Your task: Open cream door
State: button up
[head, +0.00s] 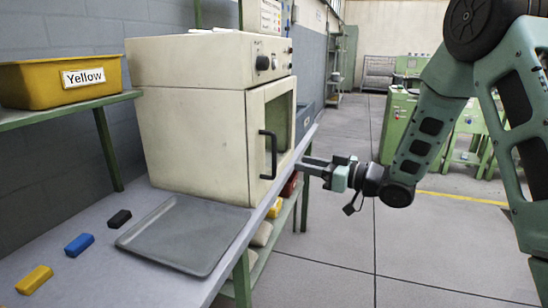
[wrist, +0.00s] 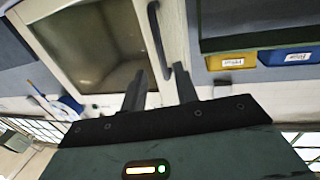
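The cream oven-like cabinet (head: 195,120) stands on the bench, with its cream door (head: 257,125) facing right in the head view. The door looks closed. It has a window and a black upright bar handle (head: 273,155). My gripper (head: 304,166) is to the right of the handle, level with its lower part and apart from it. In the wrist view the two fingers of my gripper (wrist: 160,82) are spread, with nothing held. The handle (wrist: 155,35) there points toward the gap between the fingertips. The door window (wrist: 95,45) lies to its left.
A grey tray (head: 185,235) lies on the bench (head: 100,285) before the cabinet. Blue, black and yellow blocks lie left of it. A yellow bin (head: 55,90) labelled Yellow sits on a shelf. The floor (head: 330,240) beside the bench is clear. Green machines stand behind.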

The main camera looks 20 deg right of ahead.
aim_at(274, 174)
jog(key=x, duration=1)
grip_shut()
